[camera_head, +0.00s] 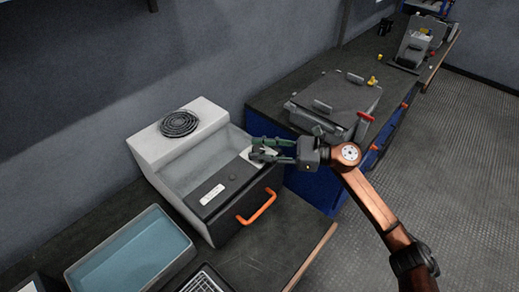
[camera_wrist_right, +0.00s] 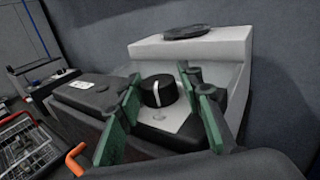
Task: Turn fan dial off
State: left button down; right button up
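The fan unit is a white box with a round black fan grille (camera_head: 179,123) on top and a dark front panel (camera_head: 223,192). In the right wrist view the fan dial (camera_wrist_right: 158,91) is a black round knob with a white pointer line, on a light plate. My right gripper (camera_head: 257,149) is at the right end of the panel in the head view, where it hides the dial. Its green fingers are open, one on each side of the dial in the wrist view (camera_wrist_right: 159,88), with gaps visible. Whether they touch it I cannot tell. My left gripper is not in view.
An orange handle (camera_head: 257,206) sticks out from the unit's front. A blue-lined tray (camera_head: 130,255) stands in front of it to the left. A grey case (camera_head: 335,97) lies on the blue cabinet behind my right gripper. A wire basket (camera_wrist_right: 22,142) shows at left in the wrist view.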

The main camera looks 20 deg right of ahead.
jog(key=shift+o, duration=1.3)
jog(key=v, duration=1.2)
jog(key=shift+f, duration=0.15)
